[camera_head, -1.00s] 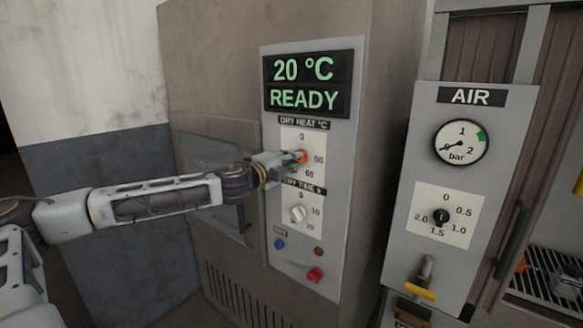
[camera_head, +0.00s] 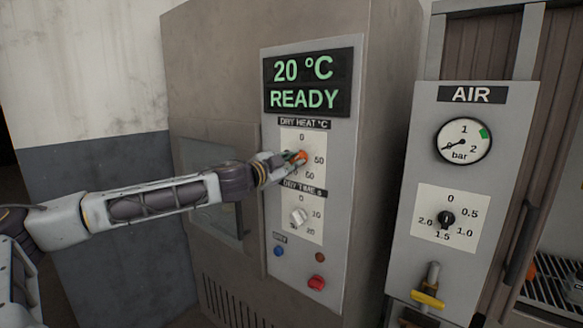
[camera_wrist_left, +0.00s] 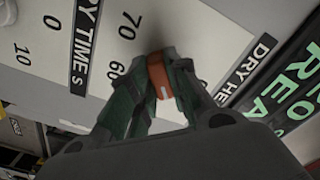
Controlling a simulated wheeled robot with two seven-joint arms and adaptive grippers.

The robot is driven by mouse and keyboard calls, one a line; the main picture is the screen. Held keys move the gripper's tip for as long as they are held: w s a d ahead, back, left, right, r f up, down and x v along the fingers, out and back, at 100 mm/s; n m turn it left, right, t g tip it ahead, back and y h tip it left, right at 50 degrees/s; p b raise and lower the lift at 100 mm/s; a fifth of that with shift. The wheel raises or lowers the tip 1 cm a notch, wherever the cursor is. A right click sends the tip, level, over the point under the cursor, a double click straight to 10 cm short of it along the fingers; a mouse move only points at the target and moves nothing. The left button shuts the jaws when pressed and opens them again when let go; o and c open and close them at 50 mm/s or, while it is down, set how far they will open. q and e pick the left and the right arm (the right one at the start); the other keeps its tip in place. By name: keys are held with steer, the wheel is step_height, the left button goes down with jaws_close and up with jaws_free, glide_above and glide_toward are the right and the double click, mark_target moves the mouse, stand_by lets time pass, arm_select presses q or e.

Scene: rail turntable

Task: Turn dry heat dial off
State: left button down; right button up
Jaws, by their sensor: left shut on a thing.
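The dry heat dial (camera_head: 301,156) is an orange knob on a white scale plate under the label DRY HEAT °C, on the oven's grey control panel (camera_head: 349,130). My left gripper (camera_head: 291,159) reaches it from the left and is shut on it. In the left wrist view, the green-grey fingers close around the orange dial (camera_wrist_left: 158,76), which bears a pale mark. The fingers hide part of the scale, so I cannot tell which number the mark meets. The 60 and 70 show beside them. The display (camera_head: 304,84) reads 20 °C READY. My right gripper is out of view.
Below is the pale dry time knob (camera_head: 298,217), with a blue button (camera_head: 278,251) and a red switch (camera_head: 316,283) further down. An AIR panel (camera_head: 402,230) with gauge, black knob and yellow-handled valve (camera_head: 428,298) stands to the right.

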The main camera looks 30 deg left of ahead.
arm_select(q)
steer(key=shift+d+f+n+b, duration=0.1)
steer(key=shift+n+b, duration=1.05)
steer(key=shift+n, duration=1.3)
steer(key=shift+d+f+n+b, duration=0.1)
steer(key=shift+n+b, duration=1)
steer(key=shift+n, duration=1.35)
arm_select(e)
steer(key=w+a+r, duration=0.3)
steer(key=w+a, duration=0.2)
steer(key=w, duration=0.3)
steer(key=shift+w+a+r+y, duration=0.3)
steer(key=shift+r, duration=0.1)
arm_select(q)
steer(key=c, duration=1.4)
jaws_free()
steer(key=shift+o, duration=0.2)
steer(key=shift+r, duration=0.1)
steer(key=shift+s+a, duration=0.15)
steer(key=shift+s, duration=0.05)
